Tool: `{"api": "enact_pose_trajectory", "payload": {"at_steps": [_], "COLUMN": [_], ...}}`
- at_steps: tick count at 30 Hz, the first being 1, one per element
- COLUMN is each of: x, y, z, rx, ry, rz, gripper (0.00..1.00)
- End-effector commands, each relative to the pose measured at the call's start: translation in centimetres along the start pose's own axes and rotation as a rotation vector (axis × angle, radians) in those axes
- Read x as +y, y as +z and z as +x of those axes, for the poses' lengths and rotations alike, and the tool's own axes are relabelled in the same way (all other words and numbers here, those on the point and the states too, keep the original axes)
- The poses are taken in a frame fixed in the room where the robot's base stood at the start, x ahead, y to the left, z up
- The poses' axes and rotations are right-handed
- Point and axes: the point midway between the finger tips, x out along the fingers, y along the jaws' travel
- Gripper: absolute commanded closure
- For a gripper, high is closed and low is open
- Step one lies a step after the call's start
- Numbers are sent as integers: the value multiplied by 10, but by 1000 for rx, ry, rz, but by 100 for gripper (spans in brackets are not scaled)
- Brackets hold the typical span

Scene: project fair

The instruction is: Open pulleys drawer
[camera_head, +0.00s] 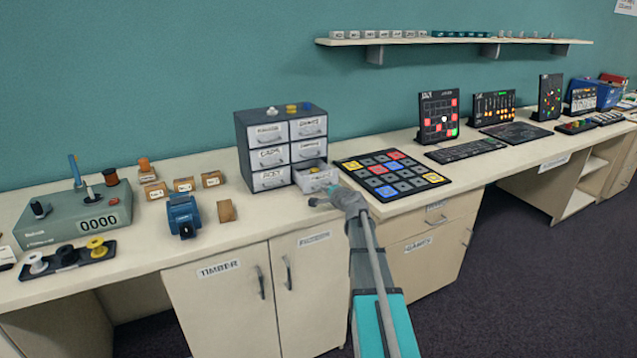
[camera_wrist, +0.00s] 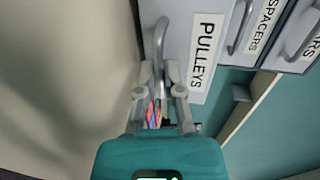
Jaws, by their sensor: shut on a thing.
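A small grey drawer cabinet (camera_head: 240,150) with white-fronted drawers stands on the counter in the head view. Its bottom right drawer (camera_head: 308,177) sticks out from the cabinet, partly open. In the wrist view the drawer front (camera_wrist: 180,50) bears a PULLEYS label (camera_wrist: 206,52), turned sideways. A curved metal handle (camera_wrist: 160,35) is on this front. My gripper (camera_wrist: 158,72) is shut on this handle, with a finger on each side. In the head view my gripper (camera_head: 322,197) is at the front of the open drawer, low over the counter. The drawer's inside is hard to make out.
A button panel (camera_head: 388,172) with coloured squares lies close to the right of the drawer. A blue device (camera_head: 183,215) and several small brown boxes (camera_head: 184,185) are to the left. Cupboard doors (camera_head: 225,300) are below the counter's front edge.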

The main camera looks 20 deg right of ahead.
Motion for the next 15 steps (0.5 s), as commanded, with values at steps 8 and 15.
{"api": "enact_pose_trajectory", "payload": {"at_steps": [8, 15], "x": [6, 6], "y": [0, 0], "z": [-30, -29], "rx": [1, 1], "ry": [-1, -1], "rz": [0, 0], "gripper": [100, 100]}}
